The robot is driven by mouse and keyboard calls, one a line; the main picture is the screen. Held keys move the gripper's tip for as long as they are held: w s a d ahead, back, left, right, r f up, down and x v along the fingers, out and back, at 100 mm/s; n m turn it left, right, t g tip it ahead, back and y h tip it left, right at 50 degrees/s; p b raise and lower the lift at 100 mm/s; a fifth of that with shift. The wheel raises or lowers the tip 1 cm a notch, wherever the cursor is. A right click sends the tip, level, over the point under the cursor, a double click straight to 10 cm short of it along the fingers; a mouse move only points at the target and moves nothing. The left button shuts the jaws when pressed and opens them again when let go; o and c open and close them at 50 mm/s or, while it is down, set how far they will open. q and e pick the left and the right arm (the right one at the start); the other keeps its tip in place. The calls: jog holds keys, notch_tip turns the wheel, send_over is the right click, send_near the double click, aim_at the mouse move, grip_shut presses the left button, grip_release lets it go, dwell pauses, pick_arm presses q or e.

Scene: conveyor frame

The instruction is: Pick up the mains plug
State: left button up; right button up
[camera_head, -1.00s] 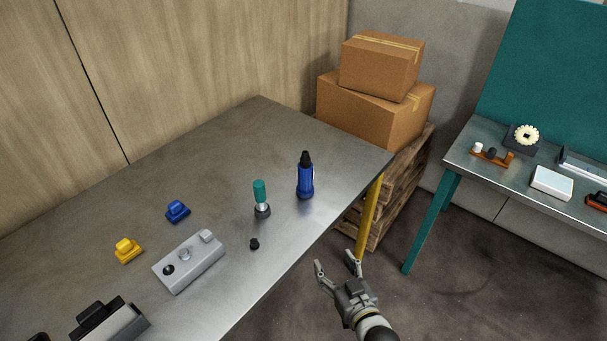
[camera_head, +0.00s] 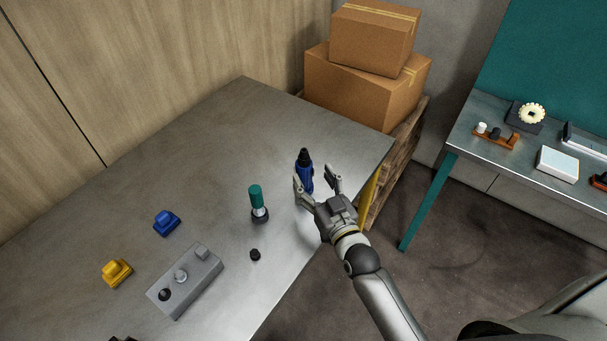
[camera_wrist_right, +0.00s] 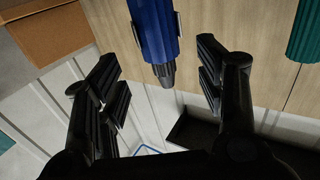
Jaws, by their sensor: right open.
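The mains plug, as I take it, is the blue upright body with a black tapered top (camera_head: 305,171), standing near the table's right edge. My right gripper (camera_head: 315,177) is open just in front of it, and the fingers overlap its lower part in the head view. In the right wrist view the plug (camera_wrist_right: 155,28) appears upside down between the two spread fingers (camera_wrist_right: 158,58), with visible gaps on both sides. I cannot tell how deep it sits between them. My left gripper is not in view.
A teal-handled piece (camera_head: 256,202) stands close left of the plug, with a small black knob (camera_head: 255,255) nearer the edge. A grey control box (camera_head: 187,283) and blue (camera_head: 166,222) and yellow (camera_head: 117,272) pieces lie farther left. The table's back (camera_head: 240,115) is clear. Cardboard boxes (camera_head: 360,85) stand behind.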

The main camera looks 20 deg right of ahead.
aim_at(307, 169)
jog(key=shift+w, duration=0.5)
jog(key=shift+w+f, duration=0.1)
jog(key=shift+w, duration=0.1)
jog(key=w, duration=0.1)
jog(key=w+p, duration=0.1)
jog(key=shift+w+a+r, duration=0.25)
jog(key=shift+w+r, duration=0.05)
jog(key=shift+r, duration=0.05)
jog(key=shift+w+a+f, duration=0.1)
jog(key=shift+w+f, duration=0.1)
jog(key=shift+w, duration=1.05)
jog(key=c, duration=0.7)
grip_shut()
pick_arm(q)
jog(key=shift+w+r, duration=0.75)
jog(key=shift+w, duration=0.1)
